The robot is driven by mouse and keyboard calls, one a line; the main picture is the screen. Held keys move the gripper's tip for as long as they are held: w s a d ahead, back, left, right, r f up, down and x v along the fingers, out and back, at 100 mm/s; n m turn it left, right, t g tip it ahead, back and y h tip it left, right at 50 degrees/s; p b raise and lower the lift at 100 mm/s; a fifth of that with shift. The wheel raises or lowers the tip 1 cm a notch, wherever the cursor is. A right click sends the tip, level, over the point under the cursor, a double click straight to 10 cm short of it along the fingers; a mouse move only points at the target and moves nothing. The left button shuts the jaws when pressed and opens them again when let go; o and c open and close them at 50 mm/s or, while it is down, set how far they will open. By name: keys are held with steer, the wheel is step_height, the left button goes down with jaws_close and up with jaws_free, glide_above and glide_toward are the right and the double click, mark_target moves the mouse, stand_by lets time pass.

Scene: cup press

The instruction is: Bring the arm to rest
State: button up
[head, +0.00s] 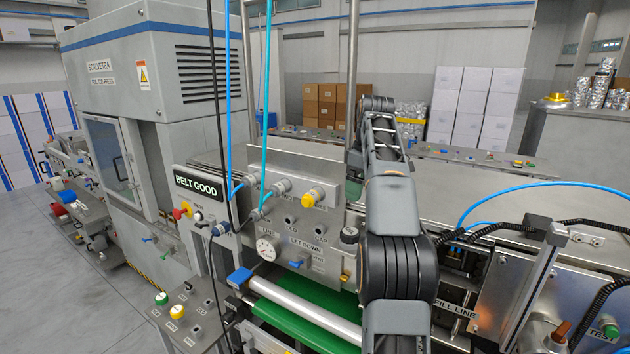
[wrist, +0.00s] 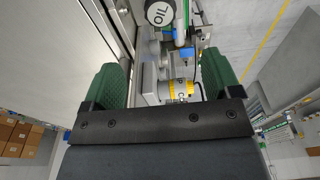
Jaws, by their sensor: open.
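My gripper (wrist: 160,84) shows in the wrist view with its two green finger pads set wide apart. It is open, and nothing is seen between the pads. Beyond the gap are a motor-like part with a yellow band and a round black cap marked OIL (wrist: 160,13). In the head view my arm rises in front of the machine, right of the middle, and bends away at the top. The gripper itself cannot be made out in that view.
A large grey press (head: 160,70) stands at the left. Blue and black hoses hang nearby. Grey floor (head: 60,290) is clear at lower left.

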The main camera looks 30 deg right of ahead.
steer(key=s+a+f+m+t+b, duration=0.1)
steer(key=s+a+f+m, duration=0.15)
steer(key=a, duration=0.55)
steer(key=s+a+f+m+t+b, duration=0.1)
steer(key=s+a+f, duration=0.25)
steer(key=a, duration=0.45)
steer(key=s+a+f+m, duration=0.1)
steer(key=s+a+f, duration=0.3)
steer(key=s+f, duration=0.2)
steer(key=s+a+f+m+t+b, duration=0.1)
steer(key=s+a+f, duration=0.3)
steer(key=f, duration=0.6)
steer(key=shift+s+a+f+m+t+h, duration=0.2)
steer(key=shift+s+a+m+t+h, duration=0.2)
steer(key=shift+s, duration=0.5)
